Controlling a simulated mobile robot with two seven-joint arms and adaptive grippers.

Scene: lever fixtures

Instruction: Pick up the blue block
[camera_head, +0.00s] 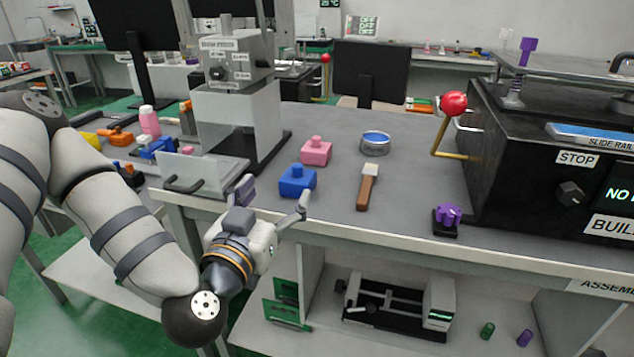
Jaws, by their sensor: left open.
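A blue block (297,182) with a small raised knob on top sits on the grey bench top near its front edge. My left gripper (273,192) is open and empty, just in front of and to the left of the block, at about the height of the bench edge. One finger is near the block's lower right side in the picture, and I cannot tell whether it touches. My right gripper is out of view.
A pink block (316,151) stands just behind the blue one. A wooden-handled tool (368,187) and a blue-topped tin (375,143) lie to the right. A grey machine (237,115) stands behind left. A black machine with a red-knobbed lever (453,104) fills the right.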

